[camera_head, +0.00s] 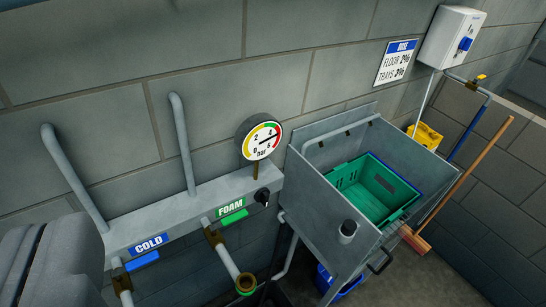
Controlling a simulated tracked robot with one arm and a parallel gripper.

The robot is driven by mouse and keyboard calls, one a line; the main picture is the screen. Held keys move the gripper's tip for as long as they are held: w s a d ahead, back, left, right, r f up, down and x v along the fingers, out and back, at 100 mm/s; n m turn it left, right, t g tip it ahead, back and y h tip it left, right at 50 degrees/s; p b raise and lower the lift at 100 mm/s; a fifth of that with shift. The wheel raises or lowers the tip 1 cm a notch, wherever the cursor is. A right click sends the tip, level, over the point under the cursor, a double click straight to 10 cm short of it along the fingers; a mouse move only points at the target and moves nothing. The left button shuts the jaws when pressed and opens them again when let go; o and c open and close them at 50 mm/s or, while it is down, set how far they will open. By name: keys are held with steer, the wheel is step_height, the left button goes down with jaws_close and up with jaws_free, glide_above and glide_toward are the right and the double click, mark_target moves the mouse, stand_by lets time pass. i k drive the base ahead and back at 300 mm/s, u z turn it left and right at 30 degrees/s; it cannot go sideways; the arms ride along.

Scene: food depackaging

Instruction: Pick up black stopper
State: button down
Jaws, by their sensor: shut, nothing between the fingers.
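I cannot make out a black stopper for certain. A small black knob-like piece (262,197) sits at the right end of the grey wall panel (190,208), below the pressure gauge. A black handle-like piece (380,263) shows at the front of the grey sink (315,190). The fingers of my gripper are not in this view.
A green crate (395,194) sits in the sink. Blue (343,287) and yellow (426,136) containers stand below and behind it. A wooden-handled broom (468,178) leans at right. Two grey pipes, a gauge (262,140) and a white dispenser (451,37) are on the wall.

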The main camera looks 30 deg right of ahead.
mark_target(348, 228)
steer(key=z, duration=1.5)
steer(key=k, duration=0.7)
steer(key=u, duration=0.3)
